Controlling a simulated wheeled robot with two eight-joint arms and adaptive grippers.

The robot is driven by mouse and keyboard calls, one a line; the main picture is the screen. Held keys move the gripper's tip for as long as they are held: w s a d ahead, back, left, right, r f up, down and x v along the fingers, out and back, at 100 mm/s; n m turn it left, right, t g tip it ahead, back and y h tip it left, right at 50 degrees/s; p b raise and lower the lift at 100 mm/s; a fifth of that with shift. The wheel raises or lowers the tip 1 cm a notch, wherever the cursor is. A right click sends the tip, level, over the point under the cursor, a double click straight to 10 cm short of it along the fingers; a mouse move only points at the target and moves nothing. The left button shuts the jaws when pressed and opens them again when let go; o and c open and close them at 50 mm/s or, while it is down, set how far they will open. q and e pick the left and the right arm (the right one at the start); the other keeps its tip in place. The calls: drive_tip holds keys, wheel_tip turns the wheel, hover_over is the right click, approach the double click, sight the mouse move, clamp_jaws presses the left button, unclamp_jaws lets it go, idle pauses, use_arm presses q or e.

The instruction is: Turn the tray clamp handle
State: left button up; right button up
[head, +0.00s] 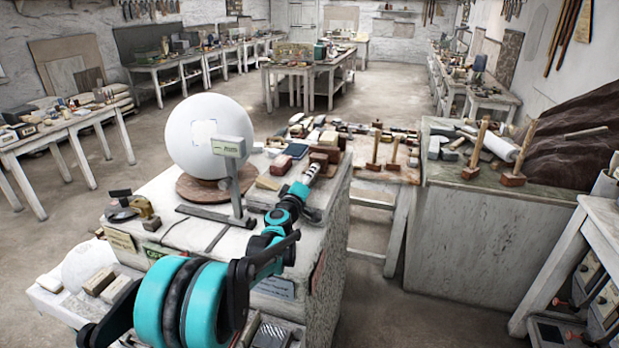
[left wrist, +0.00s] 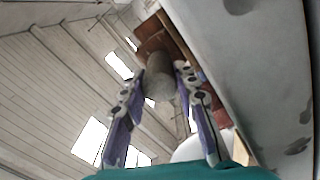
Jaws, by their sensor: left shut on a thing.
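My left arm reaches from the bottom of the head view to the top right edge of the white plinth. My left gripper (head: 310,172) is small there, and what it holds cannot be made out. In the left wrist view the two fingers of my left gripper (left wrist: 160,84) close from both sides on a grey, rounded, cylindrical piece (left wrist: 159,72), which looks like the tray clamp handle. A brown wooden part (left wrist: 152,35) shows just behind it. The clamp itself cannot be made out in the head view. My right gripper is in neither view.
A white sphere (head: 207,130) stands on a round brown base on the plinth, behind a small sign (head: 230,147) on a post. Brown blocks (head: 326,154) lie close to my left gripper. A bench with mallets (head: 472,160) stands right. Floor (head: 455,315) is clear at lower right.

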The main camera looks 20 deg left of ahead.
use_arm(q)
drive_tip(key=shift+m, duration=0.7)
drive_tip(key=shift+d+f+m, duration=0.1)
drive_tip(key=shift+m, duration=0.2)
drive_tip(key=o, duration=1.2)
drive_tip(key=shift+c, duration=0.2)
drive_tip(key=shift+s, duration=0.1)
drive_tip(key=s, duration=1.2)
drive_tip(key=shift+a, duration=0.25)
